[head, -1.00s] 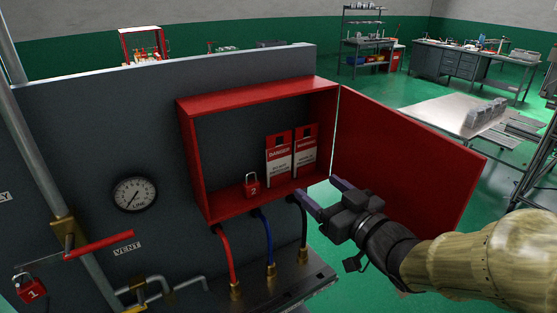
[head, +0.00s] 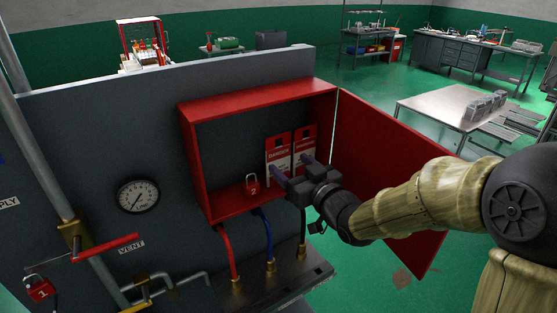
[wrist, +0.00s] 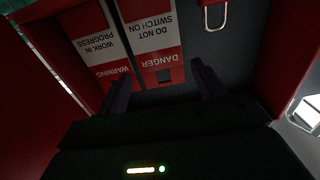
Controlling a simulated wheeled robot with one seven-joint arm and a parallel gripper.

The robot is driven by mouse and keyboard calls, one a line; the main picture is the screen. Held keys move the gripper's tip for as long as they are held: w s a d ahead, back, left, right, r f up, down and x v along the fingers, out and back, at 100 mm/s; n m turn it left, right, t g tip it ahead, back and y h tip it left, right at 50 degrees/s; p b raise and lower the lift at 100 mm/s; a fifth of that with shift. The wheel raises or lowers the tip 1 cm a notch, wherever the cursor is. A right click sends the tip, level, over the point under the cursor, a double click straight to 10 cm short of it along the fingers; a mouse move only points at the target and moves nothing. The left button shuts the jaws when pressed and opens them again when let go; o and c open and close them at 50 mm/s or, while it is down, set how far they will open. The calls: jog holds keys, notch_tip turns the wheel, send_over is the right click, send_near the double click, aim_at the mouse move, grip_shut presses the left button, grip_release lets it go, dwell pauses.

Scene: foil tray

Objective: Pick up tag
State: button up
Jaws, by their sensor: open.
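Two red and white tags stand upright side by side in the open red cabinet. The left one, the DANGER tag (head: 278,153), also shows in the wrist view (wrist: 153,35), upside down. The right one, the WARNING tag (head: 304,140), shows at left in the wrist view (wrist: 92,38). My gripper (head: 291,166) is open and empty at the cabinet mouth, in front of the tags, hiding their lower parts in the head view. In the wrist view my fingers (wrist: 162,74) lie either side of the DANGER tag's near end; contact cannot be told.
The red cabinet (head: 188,150) has its door (head: 375,160) swung open on the right, close to my arm. A red padlock marked 2 (head: 252,187) is left of my gripper; its shackle shows in the wrist view (wrist: 213,18). Hoses (head: 228,252) hang below.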

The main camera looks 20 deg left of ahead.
aim_at(279, 154)
jog(key=shift+w+a+r+p, duration=0.1)
jog(key=shift+w+a+p, duration=0.25)
jog(key=shift+p, duration=0.15)
jog(key=p+x, duration=0.2)
jog(key=x, duration=0.1)
jog(key=shift+w+a+p, duration=0.2)
jog(key=shift+a+p, duration=0.1)
jog(key=shift+a, duration=0.05)
jog(key=shift+d, duration=0.1)
jog(key=shift+w, duration=0.1)
jog(key=c, duration=0.6)
